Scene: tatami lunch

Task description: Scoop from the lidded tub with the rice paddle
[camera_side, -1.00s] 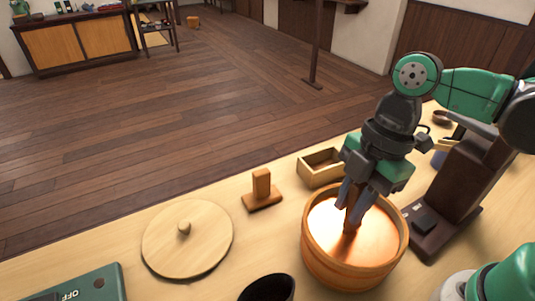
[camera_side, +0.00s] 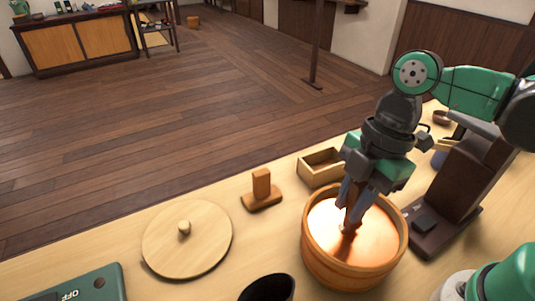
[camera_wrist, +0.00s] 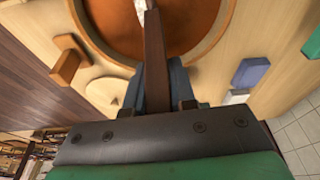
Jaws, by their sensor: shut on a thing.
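The round wooden tub (camera_side: 319,250) stands open on the table, with an orange-lit surface inside. Its round wooden lid (camera_side: 205,238) with a small knob lies flat on the table to the left. My gripper (camera_side: 356,200) is over the tub, shut on the rice paddle (camera_side: 350,218), which points down into the tub. In the wrist view the paddle's brown handle (camera_wrist: 155,60) runs between the fingers, and a pale bit shows at its far end over the tub (camera_wrist: 92,30). How deep the paddle's tip sits is hard to tell.
A small wooden stand (camera_side: 262,192) and an open wooden box (camera_side: 318,172) stand behind the tub. A dark cup (camera_side: 268,288) is at the front edge, and a green device marked OFF (camera_side: 85,285) at the front left. The table between lid and tub is clear.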

